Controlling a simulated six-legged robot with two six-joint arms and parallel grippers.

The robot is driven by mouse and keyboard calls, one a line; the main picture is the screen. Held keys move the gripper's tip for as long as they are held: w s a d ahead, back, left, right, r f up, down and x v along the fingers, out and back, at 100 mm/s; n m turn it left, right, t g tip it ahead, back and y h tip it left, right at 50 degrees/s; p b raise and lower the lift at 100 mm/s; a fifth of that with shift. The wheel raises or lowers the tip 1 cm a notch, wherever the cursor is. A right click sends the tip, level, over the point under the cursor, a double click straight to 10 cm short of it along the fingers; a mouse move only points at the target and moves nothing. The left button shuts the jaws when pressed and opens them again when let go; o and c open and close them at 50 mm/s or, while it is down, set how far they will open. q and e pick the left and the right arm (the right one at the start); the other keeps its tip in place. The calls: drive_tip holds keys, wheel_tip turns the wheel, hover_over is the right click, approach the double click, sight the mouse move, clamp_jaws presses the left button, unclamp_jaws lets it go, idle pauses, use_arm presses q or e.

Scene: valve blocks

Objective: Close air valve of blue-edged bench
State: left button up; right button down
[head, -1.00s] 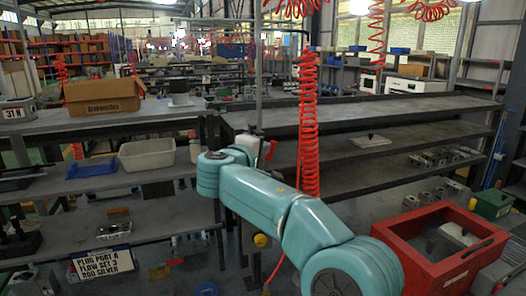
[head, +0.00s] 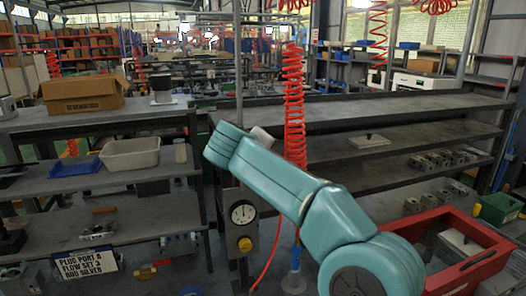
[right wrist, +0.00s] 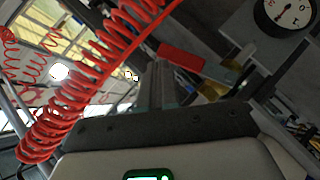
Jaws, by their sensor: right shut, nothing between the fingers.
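My right arm comes in from the right in the head view, and its teal forearm hides its gripper there. The right wrist view shows the right gripper (right wrist: 158,80), shut and empty. A red flat piece (right wrist: 180,56), possibly a valve handle, shows just beyond the fingertips; I cannot tell whether they touch. A gauge box (head: 243,213) with a yellow knob (head: 245,244) is on a post left of the forearm. The gauge dial (right wrist: 285,18) also shows in the right wrist view. No blue edge is clear on the near benches. My left gripper is not in view.
A red coiled hose (head: 294,100) hangs behind my forearm and crosses the left of the wrist view. A left bench (head: 100,116) carries a cardboard box (head: 82,96). A red crate (head: 450,275) stands at lower right.

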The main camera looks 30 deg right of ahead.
drive_tip(key=shift+s+d+f+m+y+b, duration=0.25)
drive_tip(key=shift+d+f+y+b, duration=0.25)
drive_tip(key=shift+f, duration=0.35)
drive_tip(key=shift+d+f, duration=0.1)
drive_tip(key=shift+d, duration=0.15)
drive_tip(key=shift+a, duration=0.1)
